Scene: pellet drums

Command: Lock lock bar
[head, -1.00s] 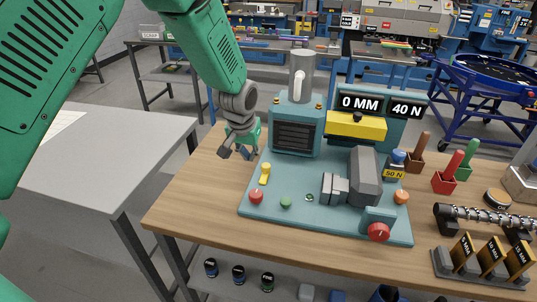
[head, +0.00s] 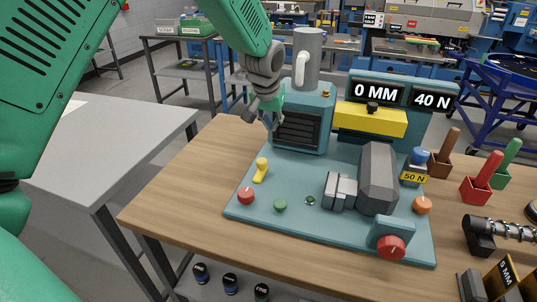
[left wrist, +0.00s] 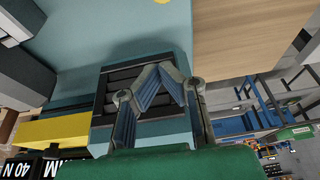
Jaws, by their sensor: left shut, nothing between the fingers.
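A teal machine (head: 330,225) stands on the wooden table. It has a small yellow lever (head: 261,170) at its left and a yellow bar (head: 370,120) with a black knob at the back, below the display panel. I cannot tell which of these is the lock bar. My left gripper (head: 270,120) is at the left edge of the teal housing with the dark grille (head: 299,130), behind and above the lever. In the left wrist view the gripper (left wrist: 165,72) is shut and empty over the grille; the yellow bar (left wrist: 50,131) lies left of it. My right gripper is out of view.
The display (head: 404,96) reads 0 MM and 40 N. A grey block (head: 377,180), coloured buttons and a red knob (head: 391,247) are on the machine. Handled tools in holders (head: 480,180) stand at right. The table left of the machine is clear.

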